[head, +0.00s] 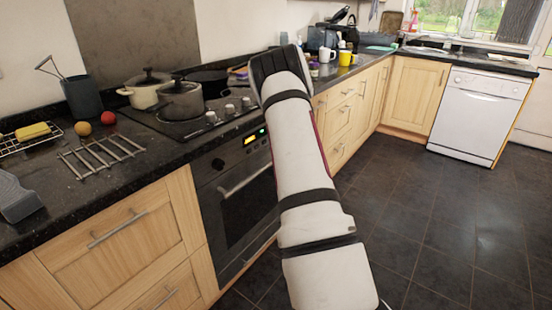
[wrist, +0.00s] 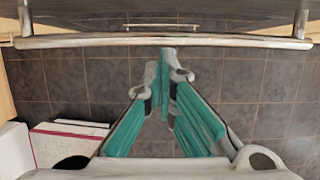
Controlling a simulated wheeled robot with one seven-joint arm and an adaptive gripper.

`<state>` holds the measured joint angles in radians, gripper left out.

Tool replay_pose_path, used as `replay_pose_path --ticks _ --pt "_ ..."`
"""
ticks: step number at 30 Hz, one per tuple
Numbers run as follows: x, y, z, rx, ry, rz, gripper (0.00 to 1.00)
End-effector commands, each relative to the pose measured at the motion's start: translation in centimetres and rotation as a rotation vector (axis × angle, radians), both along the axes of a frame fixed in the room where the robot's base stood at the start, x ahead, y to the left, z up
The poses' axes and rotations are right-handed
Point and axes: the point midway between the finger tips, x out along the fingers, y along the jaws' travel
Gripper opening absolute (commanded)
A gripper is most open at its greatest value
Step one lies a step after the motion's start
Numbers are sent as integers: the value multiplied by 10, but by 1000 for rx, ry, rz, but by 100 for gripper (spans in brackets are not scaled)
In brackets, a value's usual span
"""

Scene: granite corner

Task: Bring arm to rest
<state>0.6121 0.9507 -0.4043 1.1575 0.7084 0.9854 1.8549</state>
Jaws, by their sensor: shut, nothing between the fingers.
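My gripper (wrist: 164,62) shows in the wrist view with its teal-padded fingers drawn together at the tips. It is shut and holds nothing. A metal oven handle bar (wrist: 165,42) runs across the top of that view, close to the fingertips; I cannot tell whether they touch it. In the head view my white arm with black bands rises in the middle, in front of the oven (head: 240,180). The gripper itself is hidden there behind the arm.
The dark counter (head: 85,195) holds a wire trivet (head: 100,154), a grey pot (head: 181,101) and a cream pot (head: 146,90) on the left. A yellow mug (head: 345,58) stands further back. A white dishwasher (head: 478,112) is at the right. The dark tiled floor (head: 430,210) is clear.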

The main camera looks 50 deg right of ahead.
Motion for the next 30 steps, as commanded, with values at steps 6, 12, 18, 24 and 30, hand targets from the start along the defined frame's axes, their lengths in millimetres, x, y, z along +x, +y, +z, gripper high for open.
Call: replay_pose_path --ticks 6,12,18,24,30 --pt "12 1 33 0 -1 1 0" --pt "16 1 45 1 0 0 0" --pt "16 2 45 1 0 0 0" --pt "17 23 70 -16 -9 85 0" --pt "8 98 137 -68 -34 395 0"
